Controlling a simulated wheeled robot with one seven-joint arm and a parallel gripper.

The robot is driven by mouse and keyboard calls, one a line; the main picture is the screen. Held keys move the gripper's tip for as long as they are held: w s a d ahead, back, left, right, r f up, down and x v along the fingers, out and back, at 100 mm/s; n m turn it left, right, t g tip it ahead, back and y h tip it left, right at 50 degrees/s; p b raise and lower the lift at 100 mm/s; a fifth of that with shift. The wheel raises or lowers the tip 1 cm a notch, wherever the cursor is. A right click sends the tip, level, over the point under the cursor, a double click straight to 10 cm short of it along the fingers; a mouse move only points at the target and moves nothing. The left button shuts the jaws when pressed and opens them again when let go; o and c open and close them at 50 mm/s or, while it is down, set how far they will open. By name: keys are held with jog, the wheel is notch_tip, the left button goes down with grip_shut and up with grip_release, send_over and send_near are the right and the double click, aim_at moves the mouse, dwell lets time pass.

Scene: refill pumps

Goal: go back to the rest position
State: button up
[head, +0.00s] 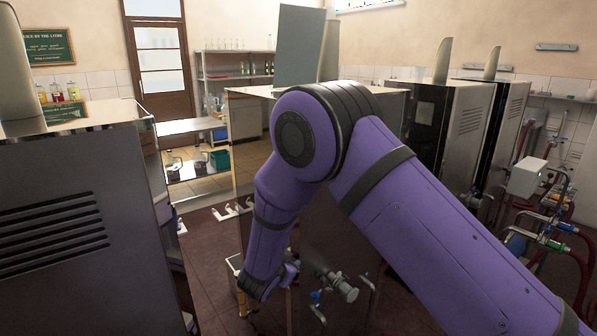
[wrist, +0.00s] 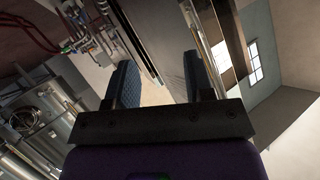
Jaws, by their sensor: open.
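My gripper (wrist: 160,85) shows in the wrist view with its two dark fingers apart and nothing between them. A tall metal cabinet panel lies beyond the fingers, and I cannot tell how close it is. In the head view my purple arm reaches across the middle and bends down toward the front of a metal cabinet (head: 245,135). A tap fitting (head: 342,288) with a blue part sits low, just right of the arm's lower end.
A dark vented cabinet (head: 80,220) stands close on the left. More steel cabinets (head: 440,130) stand on the right, beside a white box (head: 527,177) with pipes and red hoses. Open floor (head: 215,255) shows left of the arm. Shelves (head: 235,68) and a door (head: 160,70) are at the back.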

jog(key=d+r+n+g+y, duration=0.1)
jog(key=d+r+n+y, duration=0.2)
jog(key=r, duration=0.9)
jog(key=d+r+y, duration=0.3)
jog(key=d+r, duration=0.2)
jog(key=r, duration=0.6)
jog(key=s+d+r+n+g+y, duration=0.2)
jog(key=s+d+r+n, duration=0.1)
jog(key=s+d+r, duration=0.75)
jog(key=s+d+g+h, duration=0.1)
jog(key=s+d, duration=0.4)
jog(key=s, duration=0.4)
jog(key=s+d+r+n+g+h, duration=0.1)
jog(key=s+d, duration=0.4)
jog(key=s, duration=0.3)
jog(key=s+d+r+n+g+h, duration=0.1)
jog(key=s+d, duration=0.4)
jog(key=s, duration=0.4)
jog(key=shift+s+d+g+h, duration=0.15)
jog(key=shift+s+g+h, duration=0.15)
jog(key=shift+g, duration=0.1)
